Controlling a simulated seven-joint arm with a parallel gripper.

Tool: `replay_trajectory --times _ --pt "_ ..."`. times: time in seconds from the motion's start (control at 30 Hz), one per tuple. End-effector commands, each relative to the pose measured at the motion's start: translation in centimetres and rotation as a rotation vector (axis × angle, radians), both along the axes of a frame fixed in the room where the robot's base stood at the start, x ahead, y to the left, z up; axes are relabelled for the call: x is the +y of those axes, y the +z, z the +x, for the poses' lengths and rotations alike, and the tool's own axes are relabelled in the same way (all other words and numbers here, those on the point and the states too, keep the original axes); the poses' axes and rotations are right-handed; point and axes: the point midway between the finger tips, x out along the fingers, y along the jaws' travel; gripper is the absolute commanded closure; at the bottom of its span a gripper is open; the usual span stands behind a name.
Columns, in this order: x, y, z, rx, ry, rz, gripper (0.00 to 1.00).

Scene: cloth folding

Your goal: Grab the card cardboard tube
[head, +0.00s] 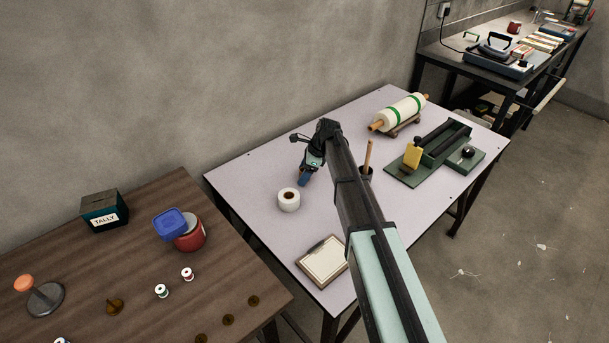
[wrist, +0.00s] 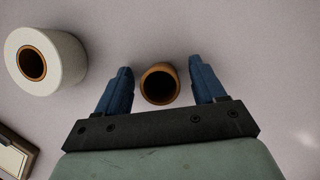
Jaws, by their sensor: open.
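The cardboard tube (wrist: 160,83) is brown and hollow and stands on the table, seen end-on in the wrist view. It lies between the two blue fingers of my gripper (wrist: 160,66), with a gap on each side. The fingers are open and hold nothing. In the head view my gripper (head: 304,179) is low over the pale table, and the tube cannot be made out there, apparently hidden by the gripper.
A white roll with a brown core (head: 289,199) stands close beside my gripper, and it also shows at left in the wrist view (wrist: 66,62). A framed board (head: 323,261) lies near the front edge. A wooden stick (head: 368,155), green fixture (head: 411,176) and large roll (head: 400,112) are farther right.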

Motion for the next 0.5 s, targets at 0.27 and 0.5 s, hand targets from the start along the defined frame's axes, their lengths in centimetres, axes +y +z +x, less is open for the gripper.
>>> replay_trajectory --times 0.27,0.5 --pt "0.02 -0.07 0.00 0.000 0.000 0.000 0.37" --pt "0.01 -0.05 0.00 0.000 0.000 0.000 0.60"
